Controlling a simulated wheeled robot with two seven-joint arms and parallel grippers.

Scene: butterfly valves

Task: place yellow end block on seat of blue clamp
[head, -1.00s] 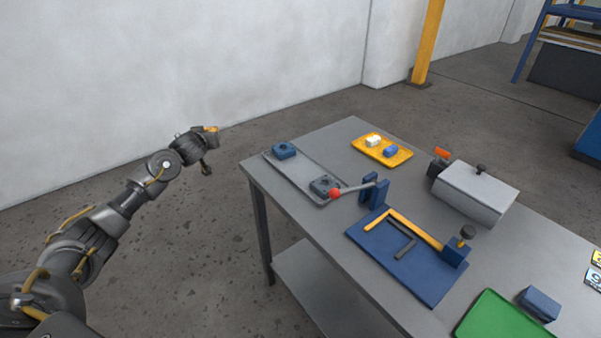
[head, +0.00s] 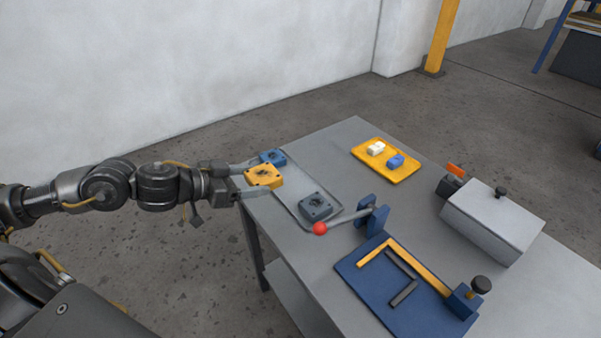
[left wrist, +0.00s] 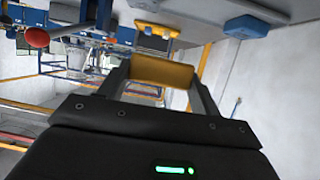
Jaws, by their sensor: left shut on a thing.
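My left gripper (head: 262,181) is shut on the yellow end block (head: 263,174), a flat square piece with a dark hole. It holds the block above the table's left edge, near the grey tray. In the left wrist view the yellow block (left wrist: 162,72) sits between the two fingers. The blue clamp (head: 373,215), an upright blue bracket with a grey lever ending in a red knob (head: 320,228), stands right of the held block and apart from it. I cannot make out its seat. My right gripper is not in view.
A yellow tray (head: 402,172) with small white and blue pieces lies behind. A blue board (head: 365,285) with a yellow angle is in front; a grey box (head: 491,222) stands right.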

